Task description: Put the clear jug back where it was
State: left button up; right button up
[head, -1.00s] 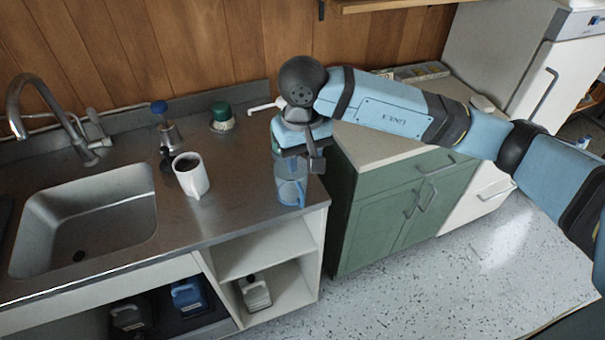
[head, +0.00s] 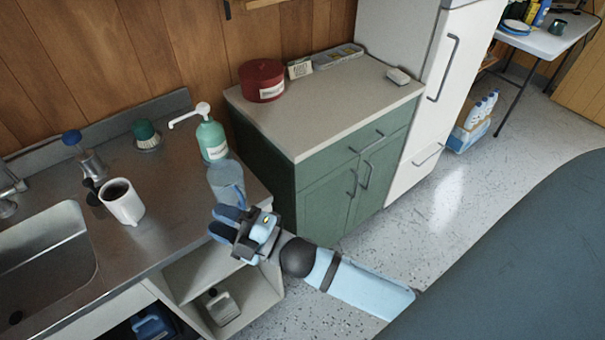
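The clear jug (head: 226,182), bluish and see-through, stands upright near the right end of the steel counter (head: 165,225), in front of the green pump bottle (head: 211,138). My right gripper (head: 224,222) is low in front of the jug, at the counter's front edge. Its blue fingers point left and overlap the jug's lower part in the picture. They hide the jug's base and its handle, so I cannot tell whether they grip it. My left gripper is not in view.
A white mug (head: 122,202) with dark liquid, a blue-topped dispenser (head: 84,155) and a green-topped brush (head: 147,134) stand left of the jug. The sink (head: 45,260) is farther left. A green cabinet (head: 340,190) on the right holds a red tin (head: 262,80); its front top is clear.

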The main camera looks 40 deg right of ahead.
jog(key=s+d+f+m+g+h, duration=0.2)
jog(key=s+d+f+m+h, duration=0.1)
jog(key=f+m, duration=0.3)
jog(key=s+d+f+m+g+h, duration=0.2)
jog(key=s+f+m, duration=0.3)
jog(key=f, duration=0.3)
jog(key=s+d+f+m+g+h, duration=0.2)
jog(key=s+d+f+m+h, duration=0.1)
jog(key=s+d+f+m, duration=0.1)
notch_tip(320, 180, down, 3)
jog(key=s+m, duration=0.1)
jog(key=m, duration=0.1)
jog(key=shift+s+m+h, duration=0.15)
jog(key=shift+m+h, duration=0.15)
jog(key=shift+h, duration=0.1)
jog(key=shift+d+r, duration=0.1)
jog(key=shift+r, duration=0.05)
notch_tip(320, 180, up, 11)
jog(key=p, duration=1.1)
jog(key=shift+d+f, duration=0.2)
jog(key=shift+d, duration=0.05)
